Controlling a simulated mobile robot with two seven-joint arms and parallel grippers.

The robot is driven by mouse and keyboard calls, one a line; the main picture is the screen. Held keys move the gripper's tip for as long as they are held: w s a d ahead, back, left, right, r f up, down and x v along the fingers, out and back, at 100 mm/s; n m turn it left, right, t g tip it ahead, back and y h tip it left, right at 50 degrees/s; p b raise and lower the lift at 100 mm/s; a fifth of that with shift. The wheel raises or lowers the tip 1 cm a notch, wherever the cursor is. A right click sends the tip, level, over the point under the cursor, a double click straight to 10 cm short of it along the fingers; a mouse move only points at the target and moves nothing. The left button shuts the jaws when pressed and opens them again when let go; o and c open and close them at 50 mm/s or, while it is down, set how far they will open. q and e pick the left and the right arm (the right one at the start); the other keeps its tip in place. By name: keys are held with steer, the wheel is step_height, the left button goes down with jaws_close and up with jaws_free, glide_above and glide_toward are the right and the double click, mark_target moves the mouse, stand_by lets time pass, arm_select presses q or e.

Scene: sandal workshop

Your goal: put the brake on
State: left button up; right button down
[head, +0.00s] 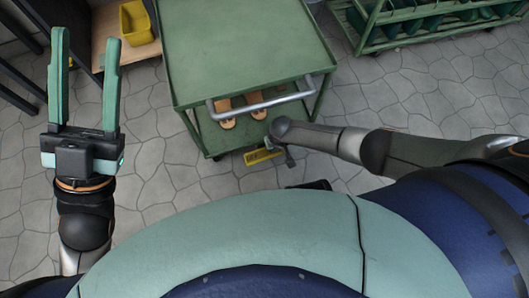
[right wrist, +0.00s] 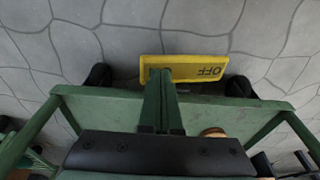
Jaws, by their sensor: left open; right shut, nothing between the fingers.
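A green trolley (head: 245,50) with a grey push handle (head: 270,102) stands in front of me. A yellow brake plate (head: 263,155) sticks out low at its near end. The plate also shows in the right wrist view (right wrist: 205,68), with the letters OFF upside down. My right gripper (right wrist: 156,74) is shut and empty. Its fingertips overlap the left part of the plate in that view; I cannot tell whether they touch it. In the head view my right forearm mostly hides that gripper. My left gripper (head: 86,36) is open and empty, pointing up at the left, away from the trolley.
Tan sandals (head: 228,112) lie on the trolley's lower shelf. Dark castors (right wrist: 98,76) flank the plate. A yellow bin (head: 135,22) stands on a wooden surface at the back left. A green rack (head: 375,42) stands at the back right. The stone floor left of the trolley is clear.

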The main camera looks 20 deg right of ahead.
arm_select(q)
step_height(320, 180, up, 7)
steer(key=p, duration=0.6)
steer(key=shift+a+n, duration=0.3)
steer(key=shift+a, duration=0.1)
arm_select(e)
step_height(320, 180, up, 7)
arm_select(q)
steer(key=shift+s+t, duration=0.1)
steer(key=shift+t, duration=0.2)
arm_select(e)
steer(key=shift+w+r, duration=0.1)
steer(key=shift+w, duration=0.05)
arm_select(q)
steer(key=shift+f, duration=0.1)
